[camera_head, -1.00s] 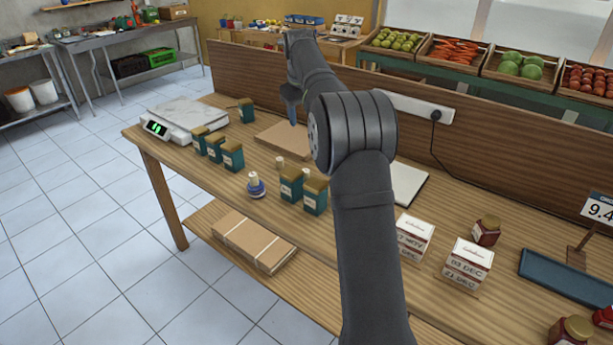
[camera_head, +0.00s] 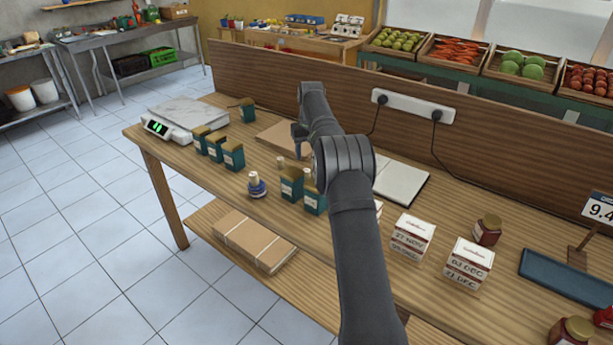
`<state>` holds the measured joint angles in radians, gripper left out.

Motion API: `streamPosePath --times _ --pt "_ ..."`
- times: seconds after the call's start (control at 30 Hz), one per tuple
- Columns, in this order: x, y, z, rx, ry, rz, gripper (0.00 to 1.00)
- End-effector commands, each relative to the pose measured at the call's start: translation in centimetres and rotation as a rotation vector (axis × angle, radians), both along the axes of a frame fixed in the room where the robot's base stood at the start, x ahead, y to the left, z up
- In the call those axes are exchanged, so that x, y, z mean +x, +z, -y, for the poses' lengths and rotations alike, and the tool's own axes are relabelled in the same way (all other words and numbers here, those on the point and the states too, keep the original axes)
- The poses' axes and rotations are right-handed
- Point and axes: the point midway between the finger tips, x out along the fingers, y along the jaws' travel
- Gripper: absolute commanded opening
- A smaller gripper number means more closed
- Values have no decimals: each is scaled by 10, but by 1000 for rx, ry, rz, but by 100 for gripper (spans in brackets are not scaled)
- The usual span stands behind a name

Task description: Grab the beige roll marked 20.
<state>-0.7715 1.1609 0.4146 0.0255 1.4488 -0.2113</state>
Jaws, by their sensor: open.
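A small beige roll (camera_head: 280,162) stands on the wooden bench near the brown board. A second small beige piece (camera_head: 307,174) shows beside my arm, partly hidden by a teal container. A beige piece (camera_head: 254,177) also sits on top of a round blue item (camera_head: 257,189) near the bench's front edge. No number can be read on any of them, so I cannot tell which is marked 20. My gripper (camera_head: 300,150) is open and points down beyond the beige pieces, over the brown board; it is small and partly covered by my arm.
Teal containers (camera_head: 232,155) stand in groups along the bench (camera_head: 480,225). A scale (camera_head: 165,125) is at its left end. White boxes (camera_head: 412,235), a red jar (camera_head: 488,230) and a blue tray (camera_head: 565,278) lie to the right. A wooden back panel (camera_head: 270,75) borders the bench.

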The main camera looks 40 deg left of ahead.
Motion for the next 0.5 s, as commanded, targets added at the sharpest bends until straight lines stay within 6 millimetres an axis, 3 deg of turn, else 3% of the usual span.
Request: streamPosePath --times 0.1,0.5 --pt "1 -19 -2 -2 1 -1 50" --pt "-6 -51 0 -2 1 -1 50"
